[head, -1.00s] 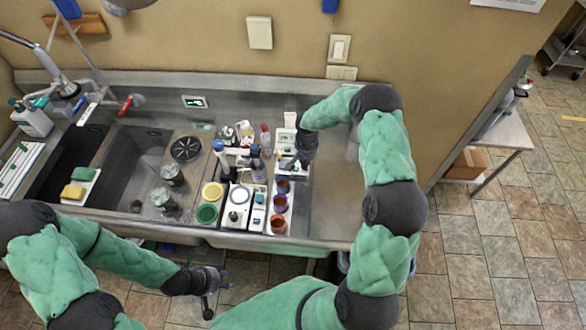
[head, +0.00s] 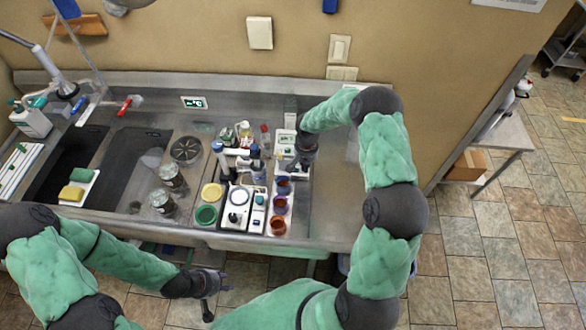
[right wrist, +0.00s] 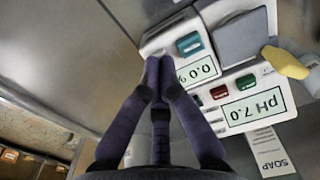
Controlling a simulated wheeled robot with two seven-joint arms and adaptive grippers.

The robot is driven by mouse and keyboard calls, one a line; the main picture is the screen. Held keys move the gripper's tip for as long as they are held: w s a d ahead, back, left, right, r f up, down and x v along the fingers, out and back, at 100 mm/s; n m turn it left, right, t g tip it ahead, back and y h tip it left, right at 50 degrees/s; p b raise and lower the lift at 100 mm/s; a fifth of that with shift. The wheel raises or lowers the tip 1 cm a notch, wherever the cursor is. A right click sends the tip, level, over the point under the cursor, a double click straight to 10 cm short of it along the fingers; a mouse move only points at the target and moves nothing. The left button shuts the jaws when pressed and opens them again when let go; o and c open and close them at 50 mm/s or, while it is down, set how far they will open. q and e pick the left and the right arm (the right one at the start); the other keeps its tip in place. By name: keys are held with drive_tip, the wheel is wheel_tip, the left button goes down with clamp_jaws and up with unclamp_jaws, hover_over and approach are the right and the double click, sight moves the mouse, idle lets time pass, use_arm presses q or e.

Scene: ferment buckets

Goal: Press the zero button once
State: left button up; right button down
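In the right wrist view a white scale (right wrist: 207,57) has a grey plate, a display reading 0.0 g (right wrist: 198,71) and a teal button (right wrist: 188,43). Its button labels are too small to read. Contact cannot be told. It also shows in the head view (head: 299,164). My left gripper (head: 216,284) hangs before the counter; its fingers are unclear.
Bare steel (head: 335,205) is free at right. A soap packet (right wrist: 272,150) lies by the meter.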

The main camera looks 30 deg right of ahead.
drive_tip(key=shift+r+p, duration=1.2)
drive_tip(key=shift+r, duration=1.6)
